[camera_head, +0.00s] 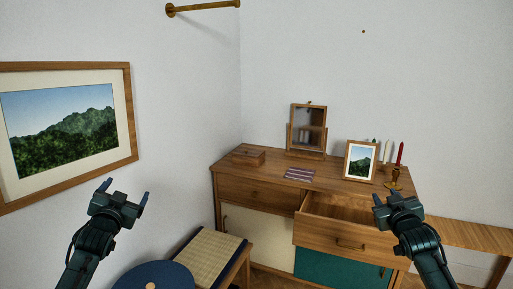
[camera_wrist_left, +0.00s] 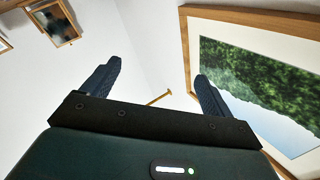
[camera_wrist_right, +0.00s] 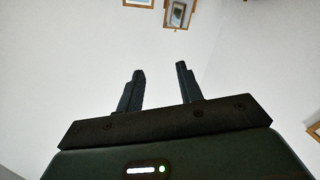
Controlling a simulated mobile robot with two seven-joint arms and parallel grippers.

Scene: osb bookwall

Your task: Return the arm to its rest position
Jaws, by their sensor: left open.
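My left gripper (camera_head: 124,190) is raised at the lower left of the head view, in front of the white wall. Its two fingers are wide apart with nothing between them, and they also show apart in the left wrist view (camera_wrist_left: 155,85). My right gripper (camera_head: 393,195) is at the lower right of the head view, in front of the dresser's right end. In the right wrist view its fingers (camera_wrist_right: 160,82) stand apart with only bare wall between them. Neither gripper touches anything that I can see.
A wooden dresser (camera_head: 228,188) stands in the corner with its upper right drawer (camera_head: 340,236) pulled out. On it are a box (camera_head: 248,157), mirror, photo frame (camera_head: 360,161) and candles. A woven-seat bench (camera_head: 210,256) and blue round seat (camera_head: 155,277) stand lower left. A framed picture (camera_head: 130,110) hangs left.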

